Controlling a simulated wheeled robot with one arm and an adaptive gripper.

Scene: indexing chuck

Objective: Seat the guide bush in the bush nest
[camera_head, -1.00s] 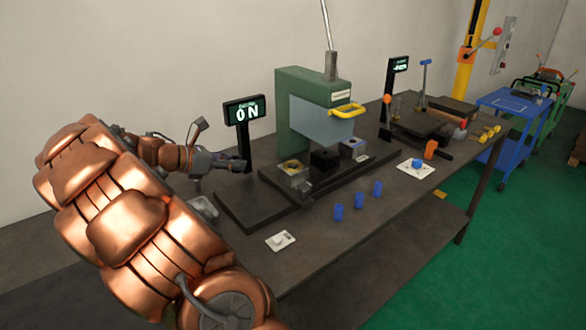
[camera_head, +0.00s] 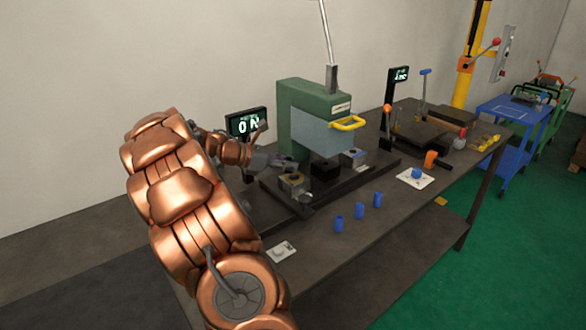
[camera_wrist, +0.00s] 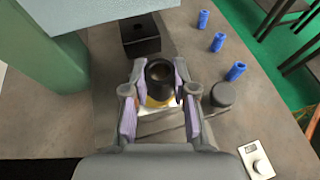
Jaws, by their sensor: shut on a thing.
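In the wrist view my gripper (camera_wrist: 162,82) is shut on a dark, hollow, cylindrical guide bush (camera_wrist: 160,76), held with its open end facing the camera. Below it shows a block with a yellow top (camera_wrist: 152,102), which looks like the bush nest; the bush covers much of it. I cannot tell whether the bush is touching the nest or still above it. In the head view my gripper (camera_head: 285,165) is at the nest block (camera_head: 291,186), at the left end of the dark base under the green press. The bush is hard to make out there.
The green press (camera_head: 300,110) with a yellow handle stands behind. A black block (camera_head: 325,168) and a grey block (camera_head: 353,158) sit right of the nest. Three blue cylinders (camera_head: 358,211) stand in front. A white plate with a knob (camera_head: 281,250) lies near the front edge.

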